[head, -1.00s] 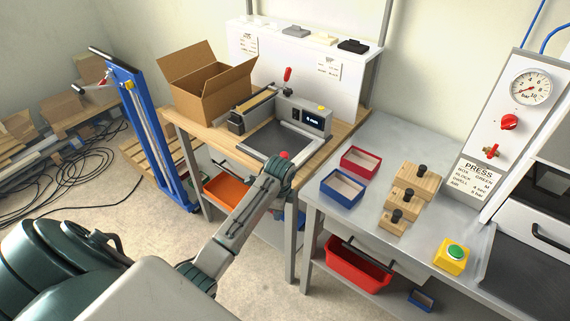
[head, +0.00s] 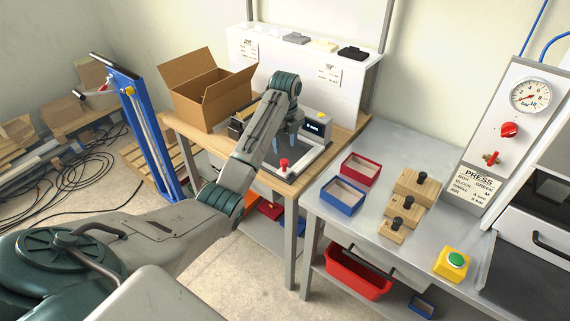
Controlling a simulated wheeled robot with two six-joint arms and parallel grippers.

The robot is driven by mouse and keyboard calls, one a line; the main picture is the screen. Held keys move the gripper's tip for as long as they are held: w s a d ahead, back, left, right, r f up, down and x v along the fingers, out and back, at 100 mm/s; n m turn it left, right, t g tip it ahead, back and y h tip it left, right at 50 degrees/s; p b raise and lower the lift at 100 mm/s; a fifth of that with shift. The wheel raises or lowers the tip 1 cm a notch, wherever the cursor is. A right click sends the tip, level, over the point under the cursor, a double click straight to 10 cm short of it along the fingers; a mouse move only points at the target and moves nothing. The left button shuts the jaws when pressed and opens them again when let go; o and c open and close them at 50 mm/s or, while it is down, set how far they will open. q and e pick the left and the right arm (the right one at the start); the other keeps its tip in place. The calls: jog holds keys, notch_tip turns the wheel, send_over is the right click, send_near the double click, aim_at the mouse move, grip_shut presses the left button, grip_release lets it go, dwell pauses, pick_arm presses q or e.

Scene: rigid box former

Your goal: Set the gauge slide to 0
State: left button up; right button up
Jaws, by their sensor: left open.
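The gauge (head: 318,128) is a grey unit with a small dark display on the wooden bench; the reading is too small to be sure of. A dark plate with a pale rail lies in front of it, and a red knob (head: 284,163) stands near the plate's front edge. My left arm reaches over the bench from the lower left. My left gripper (head: 283,146) points down over the plate, just behind the red knob, open and apart from the knob as far as I can see. My right gripper is not in view.
An open cardboard box (head: 208,97) stands on the bench left of the gauge. A white panel (head: 305,72) rises behind. To the right, a grey table (head: 383,150) holds a red tray (head: 361,168), a blue tray (head: 343,195), wooden blocks (head: 405,205) and a green button (head: 455,259).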

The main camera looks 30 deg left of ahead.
aim_at(285, 161)
pick_arm(q)
jog(key=shift+w+a+r, duration=0.1)
jog(key=shift+w+r, duration=0.15)
jog(key=shift+r, duration=0.2)
jog(key=shift+f+m, duration=0.1)
jog(key=shift+m, duration=0.2)
notch_tip(285, 161, down, 2)
jog(key=shift+f+b, duration=0.25)
jog(key=shift+b, duration=0.15)
notch_tip(285, 161, down, 7)
jog(key=shift+r+p, duration=0.15)
jog(key=shift+p, duration=1.1)
jog(key=shift+f, duration=0.65)
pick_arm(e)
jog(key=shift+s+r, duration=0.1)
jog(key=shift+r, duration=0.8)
pick_arm(q)
jog(key=c, duration=1)
jog(key=shift+a, duration=0.1)
grip_shut()
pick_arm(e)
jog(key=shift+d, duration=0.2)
